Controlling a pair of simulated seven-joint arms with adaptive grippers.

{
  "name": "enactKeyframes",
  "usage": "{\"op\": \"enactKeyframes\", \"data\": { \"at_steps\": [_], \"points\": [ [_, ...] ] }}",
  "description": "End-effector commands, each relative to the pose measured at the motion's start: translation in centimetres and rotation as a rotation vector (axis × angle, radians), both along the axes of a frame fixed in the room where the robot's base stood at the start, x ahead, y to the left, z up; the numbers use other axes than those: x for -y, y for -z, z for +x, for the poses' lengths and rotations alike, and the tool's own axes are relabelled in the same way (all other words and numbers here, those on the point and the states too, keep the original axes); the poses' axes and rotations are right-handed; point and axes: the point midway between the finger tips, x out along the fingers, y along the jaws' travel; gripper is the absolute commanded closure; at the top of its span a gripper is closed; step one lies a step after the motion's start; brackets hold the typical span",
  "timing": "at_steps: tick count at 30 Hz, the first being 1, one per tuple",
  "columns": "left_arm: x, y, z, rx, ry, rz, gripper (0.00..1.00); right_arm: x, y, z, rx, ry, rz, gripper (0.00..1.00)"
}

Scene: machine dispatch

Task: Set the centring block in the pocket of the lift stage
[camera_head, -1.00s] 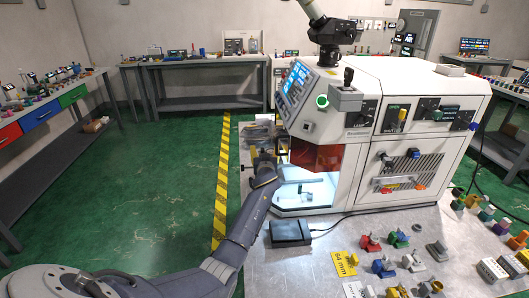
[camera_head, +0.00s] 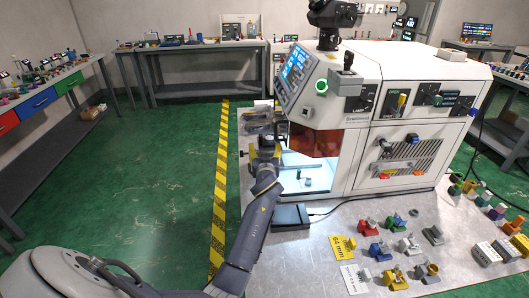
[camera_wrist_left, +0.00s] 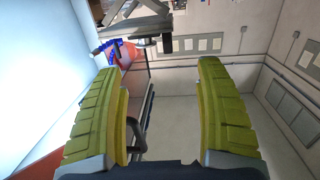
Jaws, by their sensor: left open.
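My left gripper (camera_head: 264,149) stands just left of the lit opening of the white machine in the head view. It is open, and nothing sits between its yellow-green fingers in the left wrist view (camera_wrist_left: 160,75). Inside the lit chamber a small dark teal piece (camera_head: 308,182) stands on the pale floor; I cannot tell whether it is the centring block or part of the lift stage. The stage pocket cannot be made out. My right gripper is not in view.
The white machine (camera_head: 365,130) has an orange shield (camera_head: 315,145) above its opening. A black box (camera_head: 291,216) with a cable lies in front. Several coloured fixtures, including a red one (camera_head: 368,225), and a yellow "64 mm" card (camera_head: 342,247) lie at the right front.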

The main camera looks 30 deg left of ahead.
Motion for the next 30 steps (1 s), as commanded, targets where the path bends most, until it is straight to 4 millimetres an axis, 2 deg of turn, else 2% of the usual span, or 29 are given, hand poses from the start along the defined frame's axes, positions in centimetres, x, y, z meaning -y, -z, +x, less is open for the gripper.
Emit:
{"op": "enactKeyframes", "data": {
  "at_steps": [6, 15, 19, 23, 27, 30],
  "points": [
    [0.5, 0.0, -1.0, -0.001, -0.002, 0.000, 0.28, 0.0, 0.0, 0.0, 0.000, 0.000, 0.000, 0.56],
    [0.6, 0.0, -1.0, -0.001, -0.002, 0.000, 0.28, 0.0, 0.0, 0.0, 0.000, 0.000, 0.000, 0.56],
    [-0.1, -0.3, -1.0, -0.005, -0.011, 0.015, 0.28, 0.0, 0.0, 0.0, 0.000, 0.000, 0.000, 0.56],
    [-3.8, -1.6, -1.0, -0.033, -0.065, 0.103, 0.28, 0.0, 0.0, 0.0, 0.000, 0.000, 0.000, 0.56],
    [-10.8, -3.1, -1.1, -0.118, -0.154, 0.255, 0.28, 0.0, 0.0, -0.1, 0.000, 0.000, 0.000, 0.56],
    [-15.2, -1.4, -0.5, -0.217, -0.170, 0.326, 0.28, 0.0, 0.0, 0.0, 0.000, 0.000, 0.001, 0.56]
  ]
}}
